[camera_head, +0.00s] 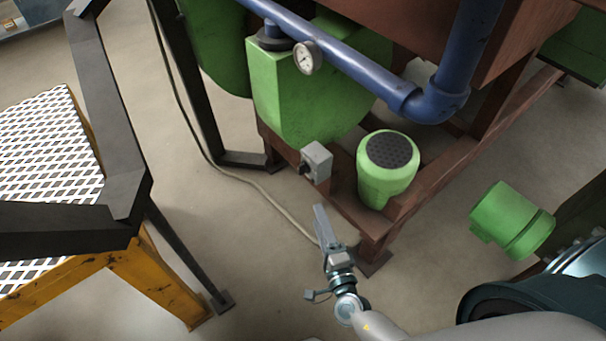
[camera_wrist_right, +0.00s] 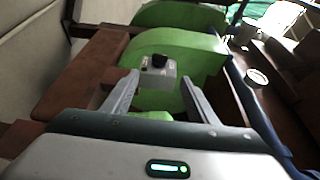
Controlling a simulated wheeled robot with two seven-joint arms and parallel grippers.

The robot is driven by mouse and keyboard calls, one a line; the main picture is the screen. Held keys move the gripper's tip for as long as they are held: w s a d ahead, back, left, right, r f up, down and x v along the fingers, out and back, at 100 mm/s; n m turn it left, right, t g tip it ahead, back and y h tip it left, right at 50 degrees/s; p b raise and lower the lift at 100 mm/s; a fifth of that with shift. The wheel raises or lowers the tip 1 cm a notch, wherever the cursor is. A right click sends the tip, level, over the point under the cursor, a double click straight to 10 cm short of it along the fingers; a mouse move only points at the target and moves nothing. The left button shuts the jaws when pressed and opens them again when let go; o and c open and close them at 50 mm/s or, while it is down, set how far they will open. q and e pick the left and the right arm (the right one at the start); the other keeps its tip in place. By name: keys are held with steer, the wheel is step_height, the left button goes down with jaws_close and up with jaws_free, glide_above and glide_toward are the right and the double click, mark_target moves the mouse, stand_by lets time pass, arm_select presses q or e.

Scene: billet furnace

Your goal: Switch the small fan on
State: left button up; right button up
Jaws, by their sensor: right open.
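The small fan is probably the green round housing (camera_head: 378,185) with a dark perforated top, standing on the brown frame. A small grey switch box (camera_head: 318,158) with a dark knob (camera_head: 305,170) is mounted on the frame to its left. In the right wrist view the box (camera_wrist_right: 160,82) and its black knob (camera_wrist_right: 159,61) show ahead, between the fingers. My right gripper (camera_head: 320,212) is below the box in the head view, pointing up toward it. Its fingers (camera_wrist_right: 158,76) are apart and hold nothing; no contact with the knob is visible. My left gripper is not in view.
A blue pipe (camera_head: 340,62) with a round gauge (camera_head: 307,57) runs above the box and fan. A green housing (camera_head: 285,95) stands behind the box. A cable (camera_head: 262,190) lies on the floor. A dark railing (camera_head: 115,130) and grated yellow platform (camera_head: 150,275) are at left.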

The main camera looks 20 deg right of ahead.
steer(key=w, duration=0.1)
glide_toward(301, 171)
steer(key=w, duration=0.7)
steer(key=shift+w+d+f, duration=0.15)
steer(key=shift+w+d, duration=0.2)
steer(key=shift+w, duration=0.5)
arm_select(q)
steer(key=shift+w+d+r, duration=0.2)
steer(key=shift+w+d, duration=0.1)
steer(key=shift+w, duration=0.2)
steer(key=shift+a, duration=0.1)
arm_select(e)
steer(key=c, duration=1)
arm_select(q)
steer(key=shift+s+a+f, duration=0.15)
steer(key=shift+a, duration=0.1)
arm_select(e)
steer(key=shift+c, duration=0.3)
